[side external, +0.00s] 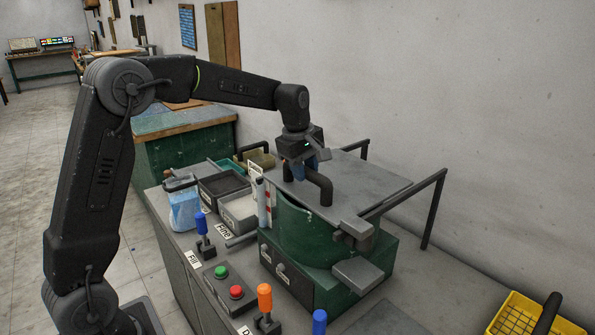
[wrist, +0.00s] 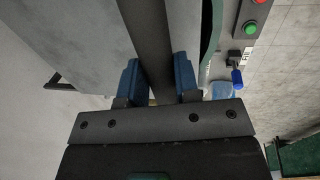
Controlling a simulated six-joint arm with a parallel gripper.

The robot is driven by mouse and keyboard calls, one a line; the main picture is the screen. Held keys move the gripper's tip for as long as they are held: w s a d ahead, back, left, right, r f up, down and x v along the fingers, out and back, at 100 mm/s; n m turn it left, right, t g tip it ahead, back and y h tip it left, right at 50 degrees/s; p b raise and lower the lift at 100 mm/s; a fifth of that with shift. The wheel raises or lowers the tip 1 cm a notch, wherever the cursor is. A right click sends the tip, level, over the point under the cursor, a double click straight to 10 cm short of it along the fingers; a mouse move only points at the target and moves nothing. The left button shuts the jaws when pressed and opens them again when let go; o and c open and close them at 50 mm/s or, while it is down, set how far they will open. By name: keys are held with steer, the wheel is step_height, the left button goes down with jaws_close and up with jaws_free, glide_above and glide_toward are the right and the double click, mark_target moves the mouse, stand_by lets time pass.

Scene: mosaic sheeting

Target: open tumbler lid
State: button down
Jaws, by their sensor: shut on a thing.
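The tumbler (side external: 310,228) is a green machine on the bench, with a flat grey lid (side external: 365,185) on top. The lid looks closed in the side view, and its grey surface also shows in the wrist view (wrist: 95,35). A dark bar handle (side external: 322,186) rises from the lid's near left part. My gripper (side external: 300,172) is over that end of the lid, pointing down. In the wrist view its blue fingers (wrist: 159,82) are shut on the dark handle bar (wrist: 150,40), one finger on each side. The exact contact is partly hidden in the side view.
Dark rails (side external: 432,210) stand at the tumbler's right. Levers, a green button (side external: 221,272) and a red button (side external: 236,292) line the front. Trays (side external: 222,187) and a blue-white bag (side external: 184,210) sit at left. A yellow basket (side external: 535,318) is at lower right.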

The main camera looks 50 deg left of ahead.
glide_above(342, 174)
steer(key=shift+d, duration=0.1)
stand_by(0.6)
stand_by(0.3)
steer(key=c, duration=0.8)
jaws_free()
steer(key=shift+c, duration=0.2)
step_height(342, 174, up, 7)
steer(key=s, duration=0.1)
steer(key=shift+s+r, duration=0.2)
steer(key=shift+s, duration=0.05)
